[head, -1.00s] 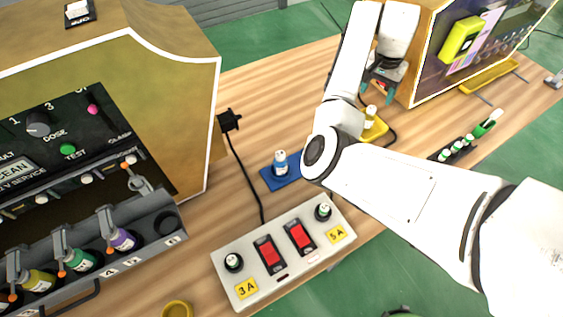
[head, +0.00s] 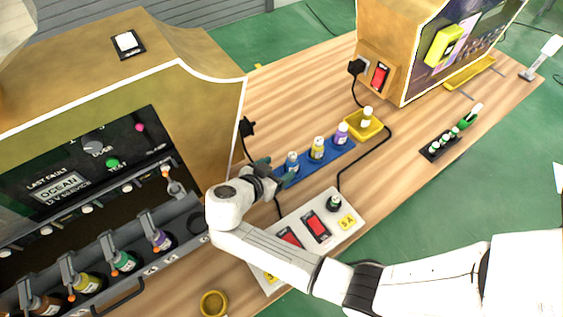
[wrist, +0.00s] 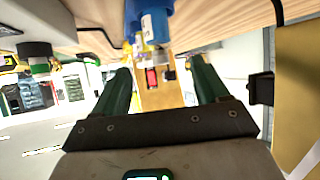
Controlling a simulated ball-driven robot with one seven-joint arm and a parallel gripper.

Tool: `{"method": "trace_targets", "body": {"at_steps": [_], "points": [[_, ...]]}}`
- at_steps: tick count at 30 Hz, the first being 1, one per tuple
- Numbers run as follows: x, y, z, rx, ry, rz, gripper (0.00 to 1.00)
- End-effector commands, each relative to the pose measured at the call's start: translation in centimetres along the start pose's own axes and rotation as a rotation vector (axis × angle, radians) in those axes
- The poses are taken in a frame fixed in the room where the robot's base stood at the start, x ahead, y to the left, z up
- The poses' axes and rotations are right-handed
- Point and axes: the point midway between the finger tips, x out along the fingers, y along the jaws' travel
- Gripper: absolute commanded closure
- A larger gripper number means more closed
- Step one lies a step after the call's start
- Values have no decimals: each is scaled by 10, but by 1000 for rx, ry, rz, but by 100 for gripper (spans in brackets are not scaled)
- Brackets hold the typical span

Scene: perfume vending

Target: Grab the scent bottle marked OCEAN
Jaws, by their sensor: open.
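A small bottle with a blue label (head: 292,162) and white cap stands at the left end of a blue tray (head: 333,156). A yellow bottle (head: 318,148) and a purple bottle (head: 341,133) stand further along it. My gripper (head: 277,171) is open, low over the table just left of the blue-labelled bottle. In the wrist view the green fingers of my gripper (wrist: 162,80) are spread, and the blue bottle (wrist: 157,22) shows beyond them, roughly in line with the gap.
A dispensing machine (head: 215,125) with a row of bottles stands left. A white switch panel (head: 349,222) lies in front of the tray, partly under my arm. Black cables cross the table. A yellow dish (head: 376,129) with a bottle and a second machine (head: 379,50) are behind right.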

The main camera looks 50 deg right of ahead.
Motion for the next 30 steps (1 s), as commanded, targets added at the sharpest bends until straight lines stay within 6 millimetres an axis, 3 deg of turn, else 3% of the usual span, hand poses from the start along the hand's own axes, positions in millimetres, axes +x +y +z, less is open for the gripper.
{"method": "trace_targets", "body": {"at_steps": [4, 12, 19, 30], "points": [[-3, 3, 11, 10, 15, -31, 26], [37, 2, 11, 12, 15, -28, 26], [53, 3, 10, 11, 14, -28, 26], [98, 5, 11, 11, 14, -29, 26]]}}
